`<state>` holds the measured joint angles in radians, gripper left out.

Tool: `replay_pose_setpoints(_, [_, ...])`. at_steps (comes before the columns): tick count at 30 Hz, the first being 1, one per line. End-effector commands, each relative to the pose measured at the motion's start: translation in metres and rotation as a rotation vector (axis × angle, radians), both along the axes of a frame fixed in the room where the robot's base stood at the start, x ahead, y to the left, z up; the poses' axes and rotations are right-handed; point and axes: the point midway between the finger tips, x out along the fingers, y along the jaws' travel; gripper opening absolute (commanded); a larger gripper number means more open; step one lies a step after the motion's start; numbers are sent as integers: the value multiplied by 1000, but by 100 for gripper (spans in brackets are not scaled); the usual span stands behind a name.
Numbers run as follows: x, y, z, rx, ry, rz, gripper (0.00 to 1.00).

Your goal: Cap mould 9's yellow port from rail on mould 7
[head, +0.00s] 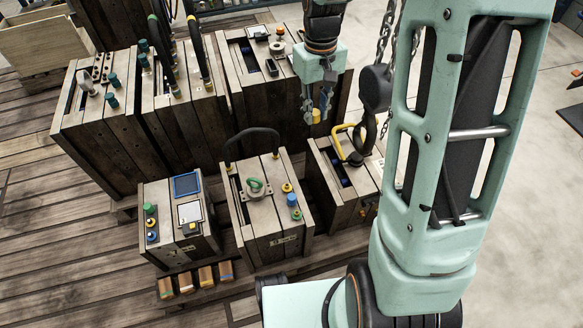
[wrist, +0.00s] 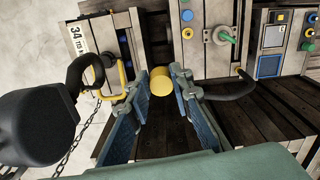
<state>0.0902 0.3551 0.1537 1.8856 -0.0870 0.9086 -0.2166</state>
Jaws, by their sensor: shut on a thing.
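My gripper (head: 317,108) is shut on a yellow cap (head: 316,117), held in the air above the gap between moulds. In the wrist view the cap (wrist: 161,80) sits between the two blue-grey fingertips (wrist: 162,84). The wooden mould at front centre (head: 262,222) has a black hose, a green loop, a blue cap (head: 292,199) and small yellow fittings (head: 287,187) on top. The front left mould (head: 183,240) has green, yellow and blue knobs and two panels. I cannot read which moulds are 7 and 9, and no rail is clear.
The front right mould (head: 338,205) has a yellow handle (head: 350,143) beside a black chain hook (head: 376,92), close right of my gripper. Taller moulds (head: 95,140) with upright hoses stand behind. Plank floor is clear at left.

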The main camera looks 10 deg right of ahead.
Motion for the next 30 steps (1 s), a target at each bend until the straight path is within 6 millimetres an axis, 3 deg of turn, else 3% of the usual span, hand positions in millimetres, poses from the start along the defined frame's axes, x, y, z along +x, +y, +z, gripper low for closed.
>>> replay_pose_setpoints(1, [0, 6, -20, -2, 8, 90, 10])
replay_pose_setpoints(3, [1, 12, -40, -5, 10, 215, 10])
replay_pose_setpoints(18, [-12, 61, -174, 6, 17, 1082, 10])
replay_pose_setpoints(24, [-19, 73, -199, 14, 12, 1271, 10])
replay_pose_setpoints(30, [-21, 75, -207, 16, 10, 1320, 10])
